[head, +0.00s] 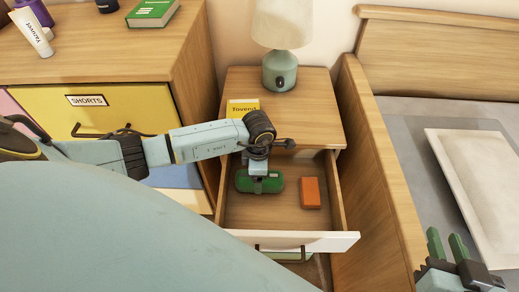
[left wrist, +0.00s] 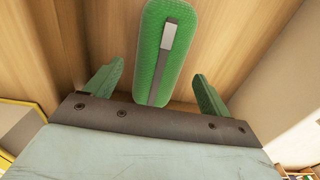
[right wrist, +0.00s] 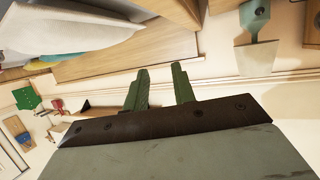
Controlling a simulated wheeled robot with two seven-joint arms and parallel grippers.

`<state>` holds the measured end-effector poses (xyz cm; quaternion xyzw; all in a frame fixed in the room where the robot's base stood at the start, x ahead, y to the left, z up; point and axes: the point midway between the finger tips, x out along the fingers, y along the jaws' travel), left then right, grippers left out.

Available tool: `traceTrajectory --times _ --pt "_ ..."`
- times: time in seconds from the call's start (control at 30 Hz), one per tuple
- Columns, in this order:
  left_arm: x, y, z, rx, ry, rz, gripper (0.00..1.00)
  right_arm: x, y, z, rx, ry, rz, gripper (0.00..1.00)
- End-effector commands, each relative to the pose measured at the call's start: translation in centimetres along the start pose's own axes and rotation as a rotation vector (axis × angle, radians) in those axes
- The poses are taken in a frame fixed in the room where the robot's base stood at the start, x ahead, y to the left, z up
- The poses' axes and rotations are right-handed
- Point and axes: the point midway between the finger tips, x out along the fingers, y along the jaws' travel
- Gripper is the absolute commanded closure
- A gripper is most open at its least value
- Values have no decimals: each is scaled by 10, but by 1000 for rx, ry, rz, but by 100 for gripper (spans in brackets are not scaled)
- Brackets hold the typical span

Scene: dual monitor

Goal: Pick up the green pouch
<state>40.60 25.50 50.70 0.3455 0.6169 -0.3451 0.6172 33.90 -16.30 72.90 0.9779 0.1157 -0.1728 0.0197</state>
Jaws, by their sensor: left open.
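The green pouch (head: 273,185) lies in the open drawer of the nightstand, at the drawer's left side. It also shows in the left wrist view (left wrist: 150,60), long and rounded, with a grey tab on top. My left gripper (head: 258,172) reaches down into the drawer over the pouch and partly hides it. In the left wrist view its green fingers (left wrist: 158,70) are apart, one on each side of the pouch's line, with nothing between them gripped. My right gripper (head: 445,234) is by the bed, its fingers apart and empty.
An orange box (head: 310,193) lies in the drawer right of the pouch. The drawer front (head: 330,242) and side walls surround them. A lamp (head: 280,70) and a yellow box (head: 243,107) stand on the nightstand. A dresser (head: 185,75) is at left, a bed frame (head: 385,190) at right.

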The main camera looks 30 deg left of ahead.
Motion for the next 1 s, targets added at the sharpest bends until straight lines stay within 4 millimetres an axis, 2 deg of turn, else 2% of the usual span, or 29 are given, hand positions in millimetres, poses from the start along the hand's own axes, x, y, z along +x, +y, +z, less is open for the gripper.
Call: traceTrajectory --times 0.27,0.6,0.77,1.0 --pt "20 1 2 0 0 -1 18 0 -9 -45 4 283 -24 74" --pt "43 2 2 0 0 -2 18 -21 -19 -94 17 610 -51 74" --pt "47 2 2 1 1 -1 18 -29 -21 -105 21 688 -57 74" --pt "48 2 2 1 0 -1 18 -30 -21 -108 22 700 -58 74"
